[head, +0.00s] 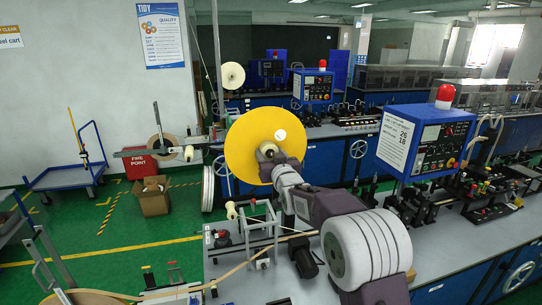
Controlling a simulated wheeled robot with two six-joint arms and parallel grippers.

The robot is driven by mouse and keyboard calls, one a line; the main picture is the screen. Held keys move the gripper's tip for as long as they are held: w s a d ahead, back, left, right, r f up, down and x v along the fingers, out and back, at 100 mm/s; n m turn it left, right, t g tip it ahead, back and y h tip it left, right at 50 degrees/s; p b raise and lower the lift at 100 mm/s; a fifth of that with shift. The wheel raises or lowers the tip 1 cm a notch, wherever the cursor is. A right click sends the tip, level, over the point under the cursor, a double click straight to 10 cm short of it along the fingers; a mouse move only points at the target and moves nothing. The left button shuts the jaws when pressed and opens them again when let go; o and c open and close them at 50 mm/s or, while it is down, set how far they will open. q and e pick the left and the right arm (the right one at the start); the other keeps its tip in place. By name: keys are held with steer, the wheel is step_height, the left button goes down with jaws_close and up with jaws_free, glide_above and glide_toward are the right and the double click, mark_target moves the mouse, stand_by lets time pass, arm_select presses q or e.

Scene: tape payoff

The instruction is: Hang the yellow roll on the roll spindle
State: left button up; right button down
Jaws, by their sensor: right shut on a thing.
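The yellow roll (243,138) is a large flat disc held up in the middle of the head view, its face towards me. My right gripper (268,153) is shut on the roll at its centre, and its jaws partly cover the hub. A small white round spot shows on the roll's face. A cream spool-like end (231,210) sits on a metal frame below and left of the roll, apart from it. Another cream end (189,153) shows farther left on a grey arm. I cannot tell which is the roll spindle. My left gripper is not in view.
A grey bench (285,285) with the metal frame (262,232) and a tan tape strip lies below. A blue control box (424,142) with a red lamp stands right. A cardboard box (150,197) and blue trolley (66,178) stand on the green floor at left.

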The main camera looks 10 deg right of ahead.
steer(key=shift+w+r, duration=0.1)
steer(key=shift+w, duration=0.6)
steer(key=shift+f+b, duration=0.25)
steer(key=shift+b, duration=0.05)
stand_by(0.4)
steer(key=shift+c, duration=2.3)
jaws_free()
steer(key=shift+s+f, duration=0.1)
steer(key=shift+f, duration=0.05)
steer(key=s+b, duration=0.6)
steer(key=s, duration=0.3)
steer(key=shift+b, duration=0.35)
